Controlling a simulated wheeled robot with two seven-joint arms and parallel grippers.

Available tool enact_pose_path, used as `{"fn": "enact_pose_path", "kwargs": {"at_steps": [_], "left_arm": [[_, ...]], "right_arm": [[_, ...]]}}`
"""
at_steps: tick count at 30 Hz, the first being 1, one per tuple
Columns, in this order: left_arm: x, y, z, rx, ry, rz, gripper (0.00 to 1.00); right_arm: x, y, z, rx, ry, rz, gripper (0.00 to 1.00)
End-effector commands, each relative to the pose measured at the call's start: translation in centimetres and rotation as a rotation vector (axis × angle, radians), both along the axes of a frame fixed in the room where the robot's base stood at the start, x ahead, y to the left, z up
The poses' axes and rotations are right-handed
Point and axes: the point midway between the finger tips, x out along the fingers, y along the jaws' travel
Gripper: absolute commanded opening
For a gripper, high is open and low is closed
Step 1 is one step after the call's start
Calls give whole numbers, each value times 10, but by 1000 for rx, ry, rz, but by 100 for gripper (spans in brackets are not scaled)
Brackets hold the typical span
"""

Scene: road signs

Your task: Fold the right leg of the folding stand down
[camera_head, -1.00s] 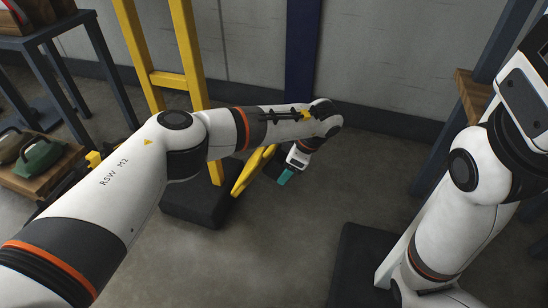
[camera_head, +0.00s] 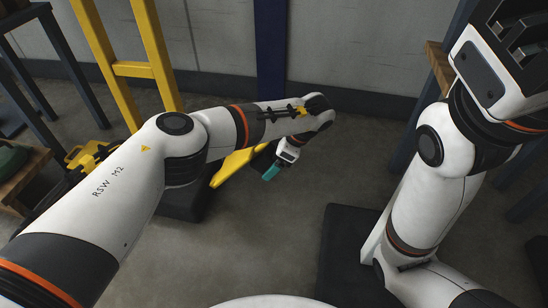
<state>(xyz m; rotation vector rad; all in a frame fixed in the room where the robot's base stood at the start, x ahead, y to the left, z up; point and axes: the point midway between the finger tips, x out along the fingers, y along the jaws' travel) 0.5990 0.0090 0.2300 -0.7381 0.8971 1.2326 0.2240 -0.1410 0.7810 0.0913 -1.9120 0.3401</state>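The yellow folding stand (camera_head: 130,69) stands upright at the left in the head view, in front of the grey wall. A yellow leg (camera_head: 231,168) slants out low on its right side, partly hidden behind my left forearm. My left gripper (camera_head: 271,172), with teal fingertips, points down just right of this leg, with a small gap in the picture; whether they touch is unclear. Its finger opening does not show. My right arm rises at the right, with its dark end (camera_head: 515,37) cut off by the top edge; I cannot make out its fingertips.
A dark base block (camera_head: 185,205) lies below the stand. A dark flat slab (camera_head: 340,250) lies on the floor between my arms. A yellow object (camera_head: 88,156) and a wooden shelf (camera_head: 22,185) are at the left. Dark blue posts stand at the back and right. The floor centre is clear.

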Motion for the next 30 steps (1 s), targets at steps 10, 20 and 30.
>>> {"fn": "enact_pose_path", "kwargs": {"at_steps": [10, 20, 30], "left_arm": [[0, -4, 15, 4, -2, 0, 85], [-7, -37, 77, 3, -2, -1, 85], [-11, -55, 106, 2, 0, -1, 85]], "right_arm": [[0, 0, 12, 1, 0, 0, 36], [0, 0, 57, 1, -1, 1, 36], [0, 0, 73, 1, -2, 1, 36]]}}
